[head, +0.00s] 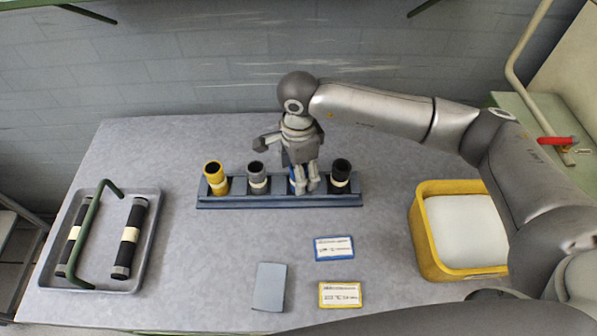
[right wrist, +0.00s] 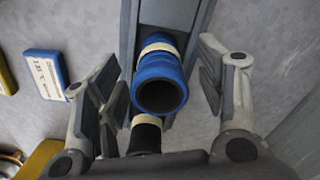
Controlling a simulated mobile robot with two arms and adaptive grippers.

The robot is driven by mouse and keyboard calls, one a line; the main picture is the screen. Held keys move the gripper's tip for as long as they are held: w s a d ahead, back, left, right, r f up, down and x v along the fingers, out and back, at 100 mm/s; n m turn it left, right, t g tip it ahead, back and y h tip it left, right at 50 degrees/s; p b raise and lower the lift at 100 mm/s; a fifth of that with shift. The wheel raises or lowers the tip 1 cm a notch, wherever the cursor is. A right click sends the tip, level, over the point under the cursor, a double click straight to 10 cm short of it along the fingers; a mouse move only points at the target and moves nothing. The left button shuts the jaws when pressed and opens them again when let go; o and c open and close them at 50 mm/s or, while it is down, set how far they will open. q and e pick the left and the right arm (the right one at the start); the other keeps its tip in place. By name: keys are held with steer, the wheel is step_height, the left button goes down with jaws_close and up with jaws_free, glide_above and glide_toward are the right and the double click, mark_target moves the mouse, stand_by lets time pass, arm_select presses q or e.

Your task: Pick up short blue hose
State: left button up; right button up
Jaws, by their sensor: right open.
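The short blue hose (right wrist: 160,78) stands upright in the dark rack, with a cream band around it. In the right wrist view its open end faces the camera, between the spread fingers of my right gripper (right wrist: 160,95). The fingers are open on both sides, with gaps to the hose. In the head view my right gripper (head: 304,187) points down over the rack (head: 280,201), and only a small blue part of the hose (head: 292,185) shows behind the fingers. My left gripper does not show.
Yellow (head: 216,178), grey (head: 258,178) and black (head: 340,176) hoses stand in the same rack. A grey tray (head: 150,262) with black rollers and a green handle is at left. A yellow bin (head: 428,250) is at right. Blue-edged (head: 334,248) and yellow-edged (head: 340,294) cards lie in front.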

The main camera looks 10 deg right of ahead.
steer(key=shift+s+f, duration=0.1)
steer(key=shift+f, duration=1.1)
steer(key=c, duration=1.2)
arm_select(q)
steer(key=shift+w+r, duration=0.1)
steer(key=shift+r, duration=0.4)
arm_select(e)
steer(key=shift+c, duration=0.2)
steer(key=shift+r, duration=0.15)
